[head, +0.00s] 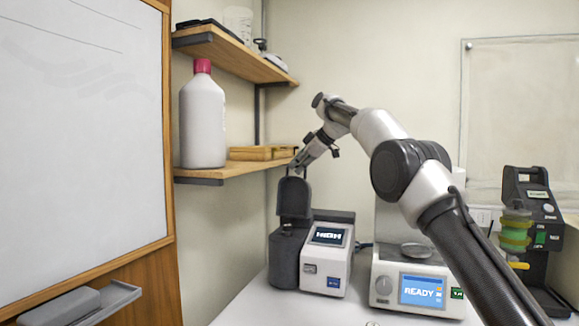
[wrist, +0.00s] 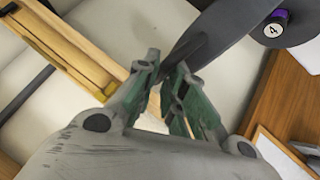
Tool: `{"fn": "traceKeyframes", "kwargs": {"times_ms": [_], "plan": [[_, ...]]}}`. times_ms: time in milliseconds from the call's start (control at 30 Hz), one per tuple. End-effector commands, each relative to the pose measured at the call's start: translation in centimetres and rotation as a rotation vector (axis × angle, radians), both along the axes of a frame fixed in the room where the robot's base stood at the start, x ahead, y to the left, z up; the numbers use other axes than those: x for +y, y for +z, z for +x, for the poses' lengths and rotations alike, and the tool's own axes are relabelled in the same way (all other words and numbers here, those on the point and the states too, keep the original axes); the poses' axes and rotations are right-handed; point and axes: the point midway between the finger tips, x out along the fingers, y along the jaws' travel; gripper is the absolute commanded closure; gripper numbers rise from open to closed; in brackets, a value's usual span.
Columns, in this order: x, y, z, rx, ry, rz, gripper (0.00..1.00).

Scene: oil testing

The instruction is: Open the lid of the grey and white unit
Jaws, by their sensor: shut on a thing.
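The grey and white unit (head: 327,261) stands on the table's left part, with a white body and screen on its right and a dark grey housing (head: 285,262) on its left. Its dark grey lid (head: 294,197) stands raised, roughly upright, above the housing. My gripper (head: 293,171) is at the lid's top edge, reaching down from the upper right. In the wrist view my gripper (wrist: 170,82) is shut on the thin dark edge of the lid (wrist: 218,38). The lid's hinge and the housing's inside are hidden.
A wooden shelf (head: 238,169) with a white red-capped bottle (head: 202,120) and a wooden box (head: 255,153) is close left of my gripper. A white device reading READY (head: 385,287) stands right of the unit. A black stand (head: 530,190) is farther right.

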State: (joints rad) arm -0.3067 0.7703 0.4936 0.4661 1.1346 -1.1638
Motion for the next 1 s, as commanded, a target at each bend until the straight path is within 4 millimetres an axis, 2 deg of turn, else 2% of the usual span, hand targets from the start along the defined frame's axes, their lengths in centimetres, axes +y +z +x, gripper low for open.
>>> {"fn": "traceKeyframes", "kwargs": {"times_ms": [400,433,533,867,1000], "plan": [[-0.55,-0.3,0.07,0.011,0.002,-0.004,1.0],[-0.55,-0.3,0.07,0.01,0.003,-0.005,0.87],[-0.51,-0.28,0.07,0.011,0.002,-0.004,0.69],[-0.41,-0.19,0.04,0.01,0.002,-0.001,0.69],[-0.94,0.52,-0.4,0.008,0.002,-0.001,0.69]]}}
